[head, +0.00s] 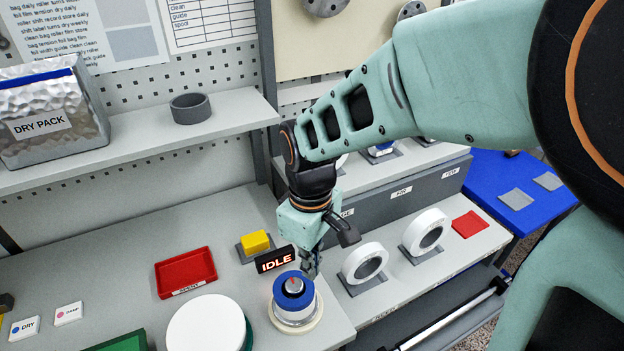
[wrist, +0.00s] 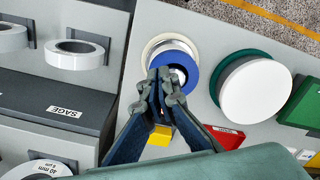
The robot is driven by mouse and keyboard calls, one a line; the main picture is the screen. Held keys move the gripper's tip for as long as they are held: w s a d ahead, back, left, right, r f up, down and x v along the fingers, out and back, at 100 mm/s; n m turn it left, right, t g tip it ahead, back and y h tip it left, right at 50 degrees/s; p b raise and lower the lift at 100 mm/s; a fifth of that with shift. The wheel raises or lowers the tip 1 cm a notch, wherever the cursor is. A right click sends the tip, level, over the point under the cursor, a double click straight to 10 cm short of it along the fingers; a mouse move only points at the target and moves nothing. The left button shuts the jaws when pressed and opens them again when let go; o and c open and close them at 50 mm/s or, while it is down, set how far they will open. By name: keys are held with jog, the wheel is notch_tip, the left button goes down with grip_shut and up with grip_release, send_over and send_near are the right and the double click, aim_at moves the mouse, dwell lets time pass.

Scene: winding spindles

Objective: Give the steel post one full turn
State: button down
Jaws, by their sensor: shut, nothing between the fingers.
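The steel post (head: 294,286) stands in the middle of a blue ring (head: 279,297) on the bench in the head view. Its top looks dark with a red mark. A white and silvery roll lies under the blue ring, on a pale round base. My gripper (head: 311,268) is shut and empty, pointing down just right of and behind the post's top. In the wrist view, the shut fingertips (wrist: 166,76) overlap the near edge of the blue ring (wrist: 188,62). The post is mostly hidden behind the fingers there. I cannot tell whether they touch it.
An IDLE sign (head: 275,259) and a yellow block (head: 255,241) stand just behind the post. A red tray (head: 186,271) lies left, and a white disc (head: 205,325) sits front left. White rolls (head: 365,263) on stands are close on the right. Bench between tray and post is clear.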

aim_at(301, 299)
notch_tip(301, 299, down, 5)
jog(key=b, duration=0.3)
jog(key=shift+r, duration=0.15)
jog(key=shift+s+f, duration=0.1)
jog(key=shift+f, duration=0.15)
jog(key=shift+a+r, duration=0.15)
jog(key=shift+a, duration=0.05)
jog(key=shift+s+a, duration=0.1)
jog(key=shift+s, duration=0.05)
dwell(0.4)
jog(key=shift+s+a, duration=0.2)
jog(key=shift+s, duration=0.25)
jog(key=shift+s+a, duration=0.3)
jog(key=shift+s, duration=0.1)
jog(key=shift+a, duration=0.1)
